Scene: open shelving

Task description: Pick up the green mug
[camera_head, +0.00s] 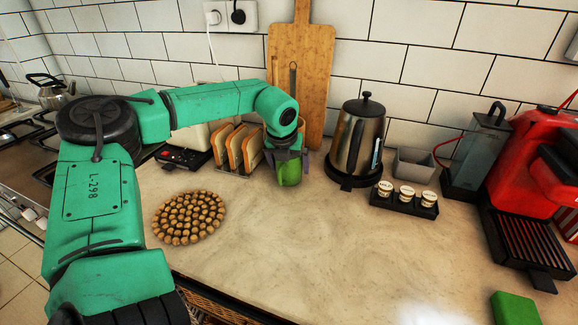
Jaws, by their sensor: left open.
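The green mug (289,174) stands on the counter beside the toast rack, left of the kettle. My left gripper (288,160) is at the top of the mug, coming from above. Its fingers are open, and they and the wrist hide the mug's upper part. Whether the fingers touch the mug cannot be told. My right gripper is not in view; only a green piece (515,308) shows at the bottom right corner.
A toast rack (237,150) with bread is just left of the mug. A steel kettle (356,140) stands to the right, and a cutting board (300,80) leans behind. A round cork trivet (188,217) lies in front. The counter's front middle is clear.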

